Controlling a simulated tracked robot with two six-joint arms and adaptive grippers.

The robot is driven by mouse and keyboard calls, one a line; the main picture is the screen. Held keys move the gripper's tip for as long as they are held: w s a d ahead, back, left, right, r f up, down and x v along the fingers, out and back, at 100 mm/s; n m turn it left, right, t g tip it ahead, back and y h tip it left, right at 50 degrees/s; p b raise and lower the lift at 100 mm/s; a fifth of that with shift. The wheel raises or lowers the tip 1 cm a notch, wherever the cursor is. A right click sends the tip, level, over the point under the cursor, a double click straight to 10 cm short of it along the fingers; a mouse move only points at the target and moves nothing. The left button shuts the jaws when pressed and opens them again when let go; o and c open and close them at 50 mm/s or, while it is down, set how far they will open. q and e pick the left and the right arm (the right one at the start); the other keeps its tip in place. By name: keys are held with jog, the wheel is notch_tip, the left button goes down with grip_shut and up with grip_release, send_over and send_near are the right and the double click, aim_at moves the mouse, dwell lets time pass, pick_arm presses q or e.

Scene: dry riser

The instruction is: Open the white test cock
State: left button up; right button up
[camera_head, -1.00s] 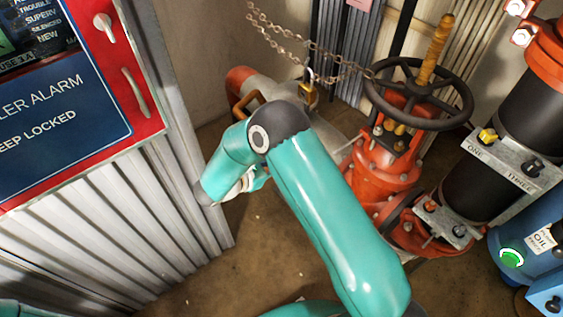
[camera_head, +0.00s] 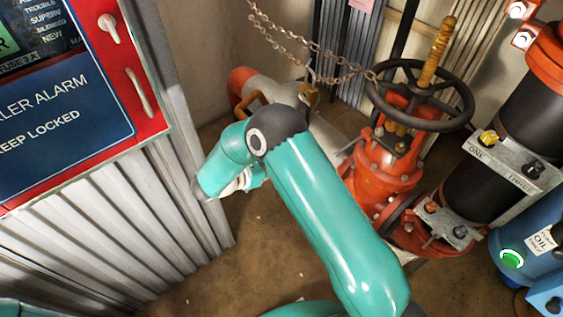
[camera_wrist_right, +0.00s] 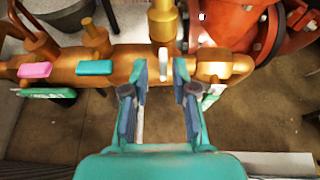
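In the right wrist view, a brass pipe (camera_wrist_right: 120,66) runs across the top with coloured levers on it. The white test cock's lever (camera_wrist_right: 163,62) sits on it just below a vertical brass stem. My right gripper (camera_wrist_right: 160,74) is open, its two fingers apart on either side of the white lever. I cannot tell whether either finger touches it. In the head view, my teal right arm bends down to the left and hides its gripper and the white cock. My left gripper is not in view.
A pink lever (camera_wrist_right: 34,70) and a teal lever (camera_wrist_right: 94,67) sit left of the white one. A red valve (camera_head: 385,170) with a black handwheel (camera_head: 420,95) stands right of my arm. A chain (camera_head: 310,50) hangs behind.

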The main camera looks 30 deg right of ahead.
jog(key=shift+s+d, duration=0.1)
jog(key=shift+d, duration=0.05)
jog(key=w+v, duration=0.1)
jog(key=v, duration=1.1)
jog(key=shift+s, duration=0.35)
jog(key=shift+f, duration=0.15)
